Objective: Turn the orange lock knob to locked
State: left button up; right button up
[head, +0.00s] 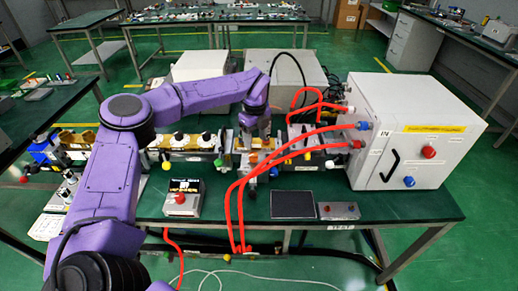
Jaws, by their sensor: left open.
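My left gripper (256,139) points down over the waveguide assembly (210,141) on the green bench, near its middle. It is open, with nothing visibly held. Small orange-yellow parts (268,144) show right by its fingers. They are too small, and partly covered by the gripper, for me to tell which is the lock knob or how it is turned. I cannot tell whether the fingers touch them. My right gripper is out of view.
A white cabinet (440,115) with red hoses (330,130) stands at the right. Red hoses also run down in front of the assembly. A small box with a red button (181,198), a dark panel (293,205) and a metal box (339,211) lie along the front edge.

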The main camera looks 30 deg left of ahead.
aim_at(254, 155)
pick_arm(q)
jog(key=f, duration=0.1)
jog(key=s+f, duration=0.1)
jog(key=f+p, duration=0.1)
jog(key=shift+s+a, duration=0.2)
jog(key=shift+s, duration=0.05)
jog(key=f, duration=0.2)
jog(key=w+f+p, duration=0.1)
jog(key=f, duration=0.1)
jog(key=shift+w+f, duration=0.1)
jog(key=shift+f, duration=0.05)
jog(key=shift+s+r, duration=0.2)
jog(key=shift+s, duration=0.05)
jog(key=c, duration=1)
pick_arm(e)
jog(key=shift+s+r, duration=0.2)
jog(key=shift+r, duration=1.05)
